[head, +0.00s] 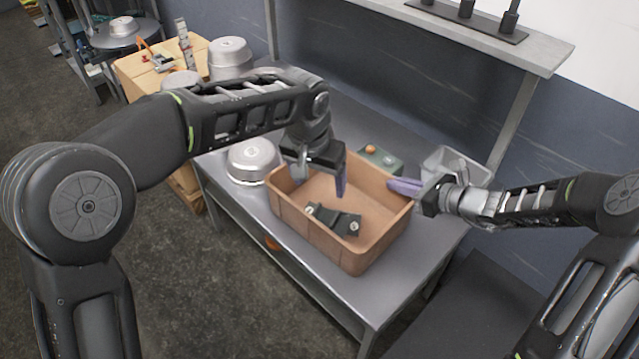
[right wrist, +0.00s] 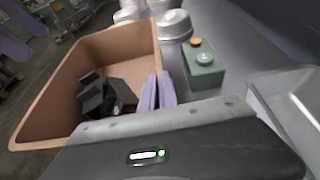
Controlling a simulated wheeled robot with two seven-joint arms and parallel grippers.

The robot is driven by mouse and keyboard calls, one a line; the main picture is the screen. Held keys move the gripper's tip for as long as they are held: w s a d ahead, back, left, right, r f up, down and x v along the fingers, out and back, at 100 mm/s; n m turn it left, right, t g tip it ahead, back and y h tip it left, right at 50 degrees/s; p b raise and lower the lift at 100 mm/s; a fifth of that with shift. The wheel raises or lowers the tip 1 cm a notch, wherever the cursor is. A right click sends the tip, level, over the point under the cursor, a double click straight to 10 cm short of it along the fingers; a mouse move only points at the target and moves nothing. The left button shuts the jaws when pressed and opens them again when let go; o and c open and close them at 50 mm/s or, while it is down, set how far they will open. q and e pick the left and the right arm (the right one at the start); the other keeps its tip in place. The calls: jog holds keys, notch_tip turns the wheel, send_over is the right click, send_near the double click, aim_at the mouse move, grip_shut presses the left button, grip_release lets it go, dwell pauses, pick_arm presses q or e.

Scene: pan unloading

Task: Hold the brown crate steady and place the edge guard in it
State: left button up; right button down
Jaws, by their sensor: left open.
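The brown crate (head: 390,230) stands on the metal table, and its wall also shows in the right wrist view (right wrist: 50,85). The dark edge guard (head: 335,220) lies on the crate's floor, and it also shows in the right wrist view (right wrist: 108,97). My left gripper (head: 320,180) is open and empty above the crate's back left part, apart from the guard. My right gripper (head: 403,187) is at the crate's right rim. In the right wrist view its purple fingers (right wrist: 158,92) are close together, with the crate wall between them.
A green box with buttons (right wrist: 204,68) stands behind the crate. A clear bin (head: 450,165) is at the back right, near my right arm. A metal pan (head: 250,160) is left of the crate. A shelf (head: 480,40) overhangs the table's back.

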dwell(0.4)
jog(key=c, duration=1.6)
grip_release()
jog(key=shift+o, duration=0.2)
jog(key=v, duration=1.2)
jog(key=shift+s, duration=0.1)
